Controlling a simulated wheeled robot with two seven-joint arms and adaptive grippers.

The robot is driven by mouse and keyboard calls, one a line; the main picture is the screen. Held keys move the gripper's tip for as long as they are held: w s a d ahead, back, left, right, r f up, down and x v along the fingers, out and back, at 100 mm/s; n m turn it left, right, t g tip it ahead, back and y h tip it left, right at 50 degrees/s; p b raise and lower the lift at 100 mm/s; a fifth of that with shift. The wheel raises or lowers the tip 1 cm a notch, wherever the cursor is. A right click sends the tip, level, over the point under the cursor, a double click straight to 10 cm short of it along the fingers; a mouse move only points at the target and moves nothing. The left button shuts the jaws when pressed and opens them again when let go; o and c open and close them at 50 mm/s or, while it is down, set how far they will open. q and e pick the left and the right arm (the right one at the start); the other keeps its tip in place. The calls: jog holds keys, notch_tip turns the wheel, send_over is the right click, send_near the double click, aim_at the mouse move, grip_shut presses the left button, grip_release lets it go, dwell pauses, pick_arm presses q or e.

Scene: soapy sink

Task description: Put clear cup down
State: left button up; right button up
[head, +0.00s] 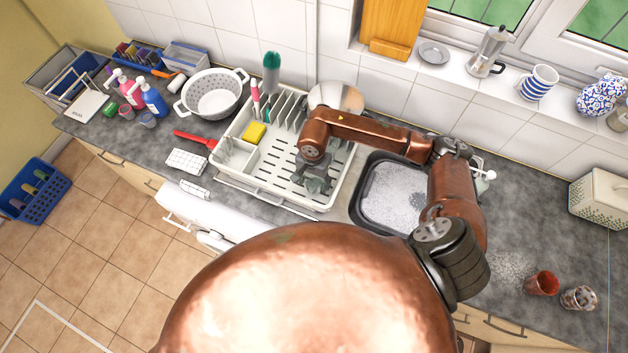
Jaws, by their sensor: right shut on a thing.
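My right gripper (316,181) points down over the right part of the white dish rack (229,171). It is shut on the clear cup, which is hard to make out among the grey fingers. I cannot tell whether the cup touches the rack's floor. My left gripper is not in view.
Plates (289,108) stand upright at the rack's back, and a yellow sponge (254,131) lies at its left. The soapy sink (386,190) is to the right. A colander (213,95) stands at the left. A red cup (542,284) and a patterned cup (579,298) stand far right.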

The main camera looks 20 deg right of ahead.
jog(key=shift+f, duration=0.1)
jog(key=o, duration=1.3)
jog(key=shift+r, duration=0.35)
notch_tip(320, 180, up, 12)
jog(key=b, duration=0.3)
jog(key=shift+f, duration=0.2)
